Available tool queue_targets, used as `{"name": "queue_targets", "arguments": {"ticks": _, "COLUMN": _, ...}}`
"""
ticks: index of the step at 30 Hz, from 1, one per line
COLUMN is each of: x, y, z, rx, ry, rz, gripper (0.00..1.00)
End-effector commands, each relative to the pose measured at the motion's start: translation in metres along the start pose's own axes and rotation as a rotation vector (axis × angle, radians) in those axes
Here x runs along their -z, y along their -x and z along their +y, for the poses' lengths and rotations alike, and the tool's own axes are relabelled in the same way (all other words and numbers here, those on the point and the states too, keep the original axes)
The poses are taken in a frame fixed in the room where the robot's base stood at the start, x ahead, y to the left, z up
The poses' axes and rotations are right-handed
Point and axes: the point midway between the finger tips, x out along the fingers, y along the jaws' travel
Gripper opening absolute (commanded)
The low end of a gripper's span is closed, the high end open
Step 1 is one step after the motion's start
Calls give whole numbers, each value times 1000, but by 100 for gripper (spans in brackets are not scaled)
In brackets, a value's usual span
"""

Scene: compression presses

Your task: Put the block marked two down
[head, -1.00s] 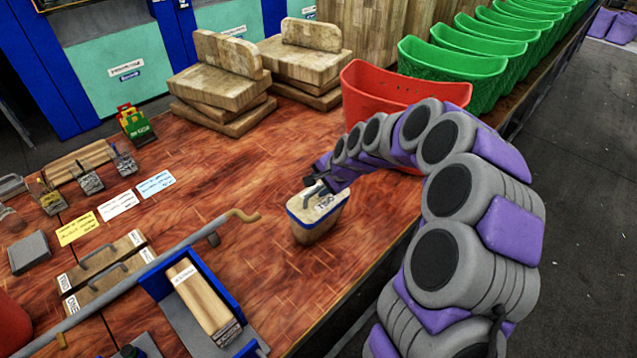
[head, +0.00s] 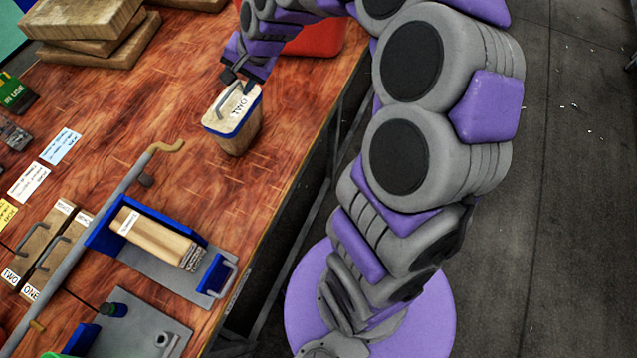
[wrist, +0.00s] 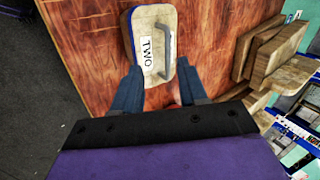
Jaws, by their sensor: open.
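The wooden block marked TWO (head: 240,135) stands upright on the wooden bench (head: 195,205), near its right edge. It has a blue rim, a metal handle on top and a white TWO label. My gripper (head: 237,80) is just behind and above the handle, open and empty. In the wrist view the block (wrist: 150,20) lies ahead of my open gripper (wrist: 158,78), with its handle in line with the gap between the fingers. Whether a finger touches the handle is hard to tell.
A blue-ended press (head: 190,283) holds a wood piece (head: 150,240), beside a long lever (head: 100,225). Two handled bars (head: 40,245), labelled TWO and ONE, lie at left. Stacked boards (head: 85,25) and a red bin (head: 318,40) stand behind. Bare bench surrounds the block.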

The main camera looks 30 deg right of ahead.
Motion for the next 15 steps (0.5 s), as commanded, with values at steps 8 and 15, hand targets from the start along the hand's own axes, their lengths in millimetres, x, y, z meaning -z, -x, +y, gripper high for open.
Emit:
{"name": "queue_targets", "arguments": {"ticks": 8, "x": -105, "y": 51, "z": 42, "rx": -175, "ry": 345, "rz": -122, "gripper": 42}}
{"name": "queue_targets", "arguments": {"ticks": 15, "x": -173, "y": 96, "z": 106, "rx": -342, "ry": 576, "rz": -226, "gripper": 42}}
